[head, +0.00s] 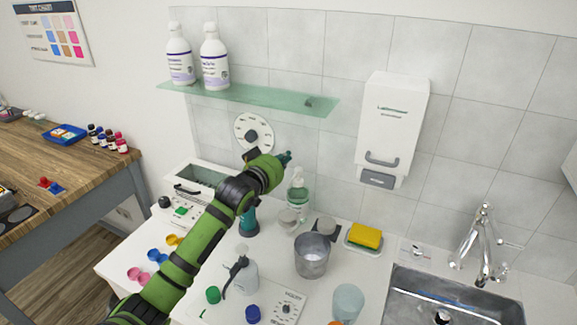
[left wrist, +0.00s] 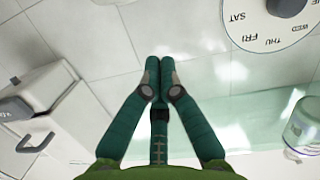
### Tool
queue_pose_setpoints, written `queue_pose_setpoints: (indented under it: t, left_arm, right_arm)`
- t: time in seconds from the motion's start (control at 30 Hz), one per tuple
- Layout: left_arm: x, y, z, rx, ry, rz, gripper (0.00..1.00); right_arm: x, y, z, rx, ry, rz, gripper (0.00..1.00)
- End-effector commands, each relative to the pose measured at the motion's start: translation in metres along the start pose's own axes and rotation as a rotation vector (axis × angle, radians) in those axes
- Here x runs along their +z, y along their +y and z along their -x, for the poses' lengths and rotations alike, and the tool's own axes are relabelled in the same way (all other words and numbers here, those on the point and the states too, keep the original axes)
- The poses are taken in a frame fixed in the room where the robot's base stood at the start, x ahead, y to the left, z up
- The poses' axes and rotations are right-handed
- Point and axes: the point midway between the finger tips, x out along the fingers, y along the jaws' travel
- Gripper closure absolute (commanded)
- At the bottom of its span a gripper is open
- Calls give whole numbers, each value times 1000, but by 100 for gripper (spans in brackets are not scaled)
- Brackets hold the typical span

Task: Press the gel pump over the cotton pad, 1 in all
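The gel pump (head: 298,200), a clear bottle with greenish gel and a white pump top, stands upright on the counter near the wall. My left gripper (head: 286,157) is in front of the tiled wall, just above the pump top in the head view; the depth between them is hard to judge. In the left wrist view its teal fingers (left wrist: 159,75) meet at the tips with nothing between them. A small pale round dish (head: 288,218) sits in front of the bottle. I cannot make out clearly whether the cotton pad lies there. My right gripper is not in view.
A glass shelf (head: 260,98) with two white bottles hangs above. A day dial (head: 254,133) and a white dispenser (head: 393,120) are on the wall.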

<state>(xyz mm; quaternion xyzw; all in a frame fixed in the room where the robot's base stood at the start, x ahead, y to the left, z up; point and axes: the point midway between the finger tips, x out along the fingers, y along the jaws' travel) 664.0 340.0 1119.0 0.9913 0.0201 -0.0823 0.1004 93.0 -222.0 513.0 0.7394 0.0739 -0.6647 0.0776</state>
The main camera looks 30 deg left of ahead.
Motion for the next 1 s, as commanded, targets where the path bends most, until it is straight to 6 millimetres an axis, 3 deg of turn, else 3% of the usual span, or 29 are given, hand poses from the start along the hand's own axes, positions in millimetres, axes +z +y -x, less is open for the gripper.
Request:
queue_pose_setpoints:
  t: [0.07,0.2,0.4,0.77,1.0]
  left_arm:
    - [-2,1,-11,0,-1,1,100]
    - [24,1,-14,0,-4,2,100]
    - [38,0,-18,0,-1,-1,100]
    - [41,0,-18,1,0,0,100]
    - [65,-5,-22,0,-2,1,100]
  right_arm:
    - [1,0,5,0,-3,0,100]
    - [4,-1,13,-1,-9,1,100]
    - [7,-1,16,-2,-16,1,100]
    - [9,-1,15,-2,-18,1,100]
    - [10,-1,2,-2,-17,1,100]
